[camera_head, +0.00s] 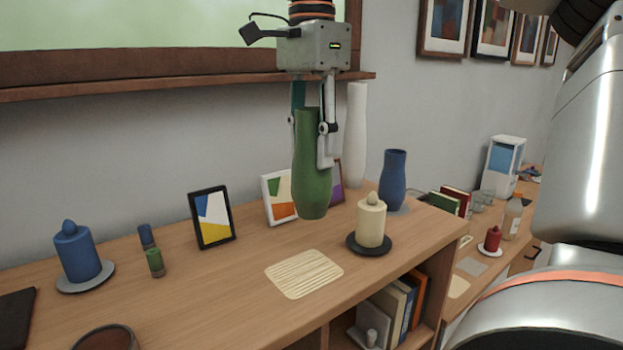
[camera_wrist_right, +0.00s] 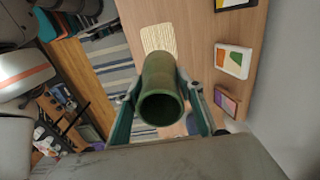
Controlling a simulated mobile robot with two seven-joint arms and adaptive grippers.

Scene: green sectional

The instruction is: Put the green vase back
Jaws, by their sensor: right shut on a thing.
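The green vase (camera_head: 312,180) is upright in the head view, held above the wooden cabinet top. My right gripper (camera_head: 322,150) comes down from above and is shut on the vase near its upper part. In the right wrist view I look down at the round mouth of the green vase (camera_wrist_right: 161,106) between the two fingers of my right gripper (camera_wrist_right: 165,108). A pale ribbed square mat (camera_head: 305,273) lies bare on the cabinet top, in front of the vase. My left gripper does not show.
A cream candle (camera_head: 370,222) on a dark dish, a blue vase (camera_head: 394,180) and a tall white vase (camera_head: 355,135) stand to the right. Picture frames (camera_head: 211,218) stand behind the mat. A blue candle (camera_head: 77,254) stands at left. A window ledge (camera_head: 150,82) juts out above.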

